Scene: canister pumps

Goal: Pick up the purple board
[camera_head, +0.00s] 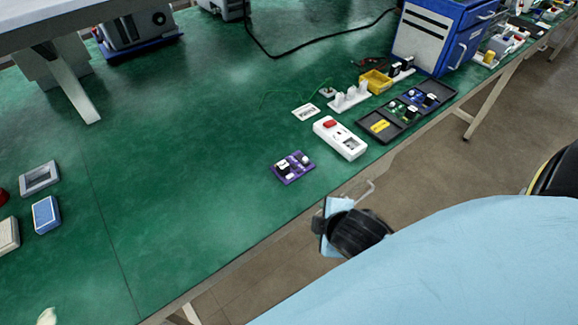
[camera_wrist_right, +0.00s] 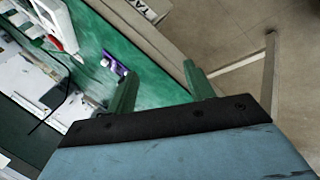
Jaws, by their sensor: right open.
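The purple board (camera_head: 293,167) lies flat on the green tabletop near its front edge, with white and dark parts on it. In the right wrist view the purple board (camera_wrist_right: 116,64) shows small, beyond the tip of the left-hand finger and partly cut off by other things. My right gripper (camera_wrist_right: 160,82) is open, with two green fingers apart and nothing between them. In the head view my right wrist hangs off the table's front edge, right of and nearer than the board; its fingers are not clear there. My left gripper is not in view.
A white device with a red button (camera_head: 340,138) stands right of the board, beside a black tray (camera_head: 366,122) of parts. A yellow bin (camera_head: 376,82) and a blue cabinet (camera_head: 432,38) are behind. The green table (camera_head: 190,190) left of the board is clear.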

